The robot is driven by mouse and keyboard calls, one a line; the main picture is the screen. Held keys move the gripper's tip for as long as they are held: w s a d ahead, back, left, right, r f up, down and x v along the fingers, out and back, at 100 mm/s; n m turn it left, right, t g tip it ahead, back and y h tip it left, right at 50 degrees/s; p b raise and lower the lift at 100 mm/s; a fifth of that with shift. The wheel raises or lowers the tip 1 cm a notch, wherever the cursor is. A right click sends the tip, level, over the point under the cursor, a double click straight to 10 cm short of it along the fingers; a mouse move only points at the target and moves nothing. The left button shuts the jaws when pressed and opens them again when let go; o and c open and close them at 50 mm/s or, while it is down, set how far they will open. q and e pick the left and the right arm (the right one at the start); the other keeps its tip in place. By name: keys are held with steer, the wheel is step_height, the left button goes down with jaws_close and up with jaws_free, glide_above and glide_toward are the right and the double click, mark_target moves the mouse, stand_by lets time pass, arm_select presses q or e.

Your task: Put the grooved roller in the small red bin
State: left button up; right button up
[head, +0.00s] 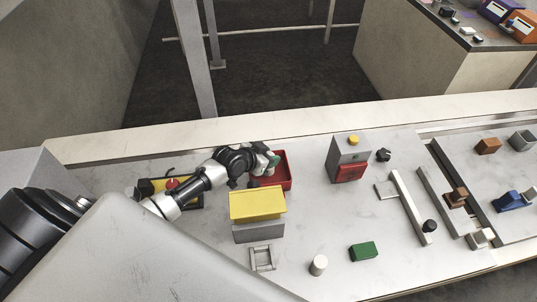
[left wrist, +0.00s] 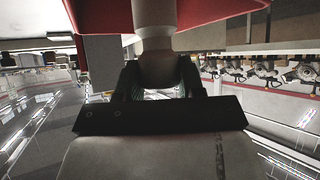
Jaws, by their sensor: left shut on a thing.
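My left gripper (head: 271,162) is at the left part of the small red bin (head: 288,171) in the head view, overlapping it in the picture. In the left wrist view, the left gripper (left wrist: 160,75) is shut on a pale grooved roller (left wrist: 154,40), which has a narrower neck between wider parts. The red bin (left wrist: 215,14) fills the top of that view, behind the roller. The roller is not clearly visible in the head view, and I cannot tell whether it touches the bin. My right gripper is not in view.
A yellow-topped grey box (head: 257,206) stands just in front of the bin. A grey block with a red front (head: 350,172) stands to the right. A white cylinder (head: 318,265) and a green block (head: 363,252) lie nearer, with clear table between.

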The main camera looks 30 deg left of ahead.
arm_select(q)
steer(key=shift+f+b, duration=0.35)
steer(key=shift+f, duration=0.45)
steer(key=shift+f+b, duration=0.55)
steer(key=shift+f, duration=0.1)
steer(key=o, duration=1)
steer(key=v, duration=1)
steer(key=shift+s+r, duration=0.3)
